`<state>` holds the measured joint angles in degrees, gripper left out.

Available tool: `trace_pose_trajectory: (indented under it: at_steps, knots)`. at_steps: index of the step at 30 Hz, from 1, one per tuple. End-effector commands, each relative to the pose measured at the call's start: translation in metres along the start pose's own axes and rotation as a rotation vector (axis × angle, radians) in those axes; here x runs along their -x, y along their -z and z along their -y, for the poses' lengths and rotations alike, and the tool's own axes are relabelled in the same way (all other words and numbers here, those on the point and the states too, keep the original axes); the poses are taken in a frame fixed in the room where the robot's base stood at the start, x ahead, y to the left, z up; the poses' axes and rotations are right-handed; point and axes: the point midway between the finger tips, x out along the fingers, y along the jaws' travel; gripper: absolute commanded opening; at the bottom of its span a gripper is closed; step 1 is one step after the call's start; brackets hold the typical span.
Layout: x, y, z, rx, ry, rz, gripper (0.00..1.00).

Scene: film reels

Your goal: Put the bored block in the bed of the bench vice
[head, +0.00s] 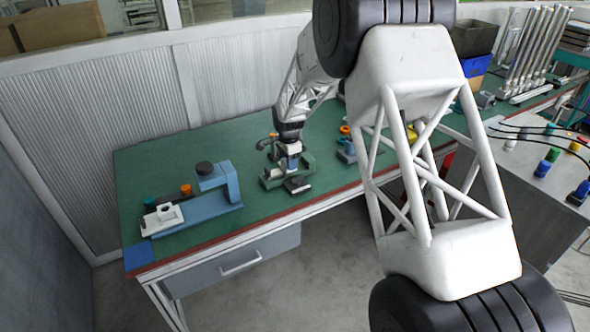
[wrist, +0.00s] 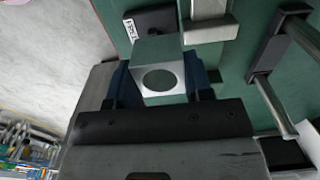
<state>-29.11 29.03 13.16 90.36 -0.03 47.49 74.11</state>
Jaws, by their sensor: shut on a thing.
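The bored block (wrist: 160,79) is a pale metal block with a round hole, seen close up in the wrist view. My gripper (wrist: 160,88) is shut on it, with a blue finger on each side. In the head view my gripper (head: 290,160) is low over a green vice-like fixture (head: 307,162) on the bench, and the block is too small to make out clearly. In the wrist view a dark labelled part (wrist: 150,22) and a pale metal part (wrist: 212,30) lie just beyond the block. I cannot tell whether the block touches the fixture.
The green bench top (head: 160,160) is clear behind and left of the fixture. A blue fixture with a black knob (head: 207,178) and a white piece (head: 162,219) stand to the left. In the wrist view a dark frame (wrist: 277,45) stands at right.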

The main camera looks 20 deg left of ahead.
Motion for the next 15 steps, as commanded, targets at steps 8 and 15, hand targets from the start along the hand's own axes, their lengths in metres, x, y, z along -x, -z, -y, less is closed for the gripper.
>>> trace_pose_trajectory:
  at_steps: [8, 15]
  knots:
    - [-0.004, 0.006, -0.048, 0.0, 0.0, 0.0, 0.2]
    - [-0.009, 0.008, -0.078, -0.001, 0.0, 0.0, 0.2]
